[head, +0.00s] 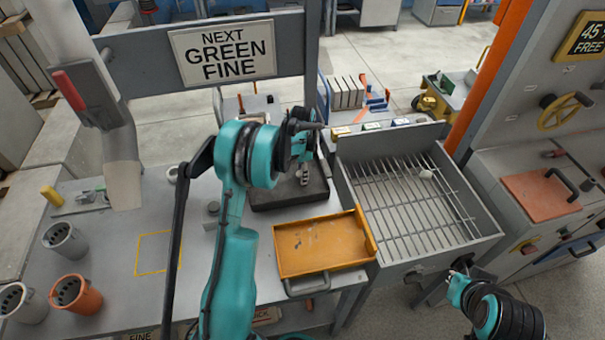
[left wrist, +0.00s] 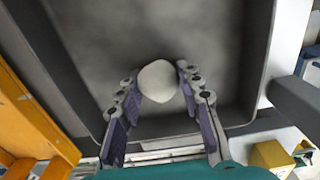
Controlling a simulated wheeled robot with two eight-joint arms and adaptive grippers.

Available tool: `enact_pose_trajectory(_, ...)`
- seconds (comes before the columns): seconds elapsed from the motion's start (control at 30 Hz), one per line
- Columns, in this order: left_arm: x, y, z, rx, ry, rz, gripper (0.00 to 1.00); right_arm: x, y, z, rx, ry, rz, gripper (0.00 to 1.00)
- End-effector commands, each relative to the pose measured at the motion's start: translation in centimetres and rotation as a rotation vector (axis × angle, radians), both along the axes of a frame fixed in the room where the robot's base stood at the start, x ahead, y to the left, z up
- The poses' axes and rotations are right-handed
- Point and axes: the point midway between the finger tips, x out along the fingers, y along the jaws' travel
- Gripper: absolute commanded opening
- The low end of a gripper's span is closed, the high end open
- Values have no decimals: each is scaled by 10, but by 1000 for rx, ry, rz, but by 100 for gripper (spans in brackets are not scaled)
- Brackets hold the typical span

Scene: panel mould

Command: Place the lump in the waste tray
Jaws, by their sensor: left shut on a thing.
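My left gripper (head: 303,178) is shut on a pale, rounded lump (left wrist: 158,81), which sits between the fingertips in the left wrist view. It is over the dark, square-walled tray (head: 262,205), whose grey floor fills much of the wrist view (left wrist: 100,40). I cannot tell whether the lump touches that floor. Another pale lump (head: 426,173) lies on the grate. My right gripper (head: 458,278) is low at the right, its fingers unclear.
The barred grate (head: 400,205) in its grey frame stands right of both trays. A sign post (head: 310,60) rises behind the dark tray. Grey and orange cups (head: 77,296) stand at the left.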

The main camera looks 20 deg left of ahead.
Motion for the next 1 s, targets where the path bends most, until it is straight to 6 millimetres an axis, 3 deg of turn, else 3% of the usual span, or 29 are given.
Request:
enact_pose_trajectory(0.23, 0, 0, -4, 0, 0, 0, 4, 0, 0, -4, 0, 0, 0, 0)
enact_pose_trajectory(0.27, 0, 0, -3, 0, 0, 0, 41, 0, 0, -3, 0, 0, 0, 0)
enact_pose_trajectory(0.33, 0, 0, -2, 0, 0, 0, 56, 0, 0, -2, 0, 0, 0, 0)
enact_pose_trajectory(0.73, 0, 0, 5, 0, 0, 0, 56, 0, 0, 3, 0, 0, 0, 0)
enact_pose_trajectory(1.0, 0, 0, 59, 0, 0, 0, 56, 0, 0, 12, 0, 0, 0, 0)
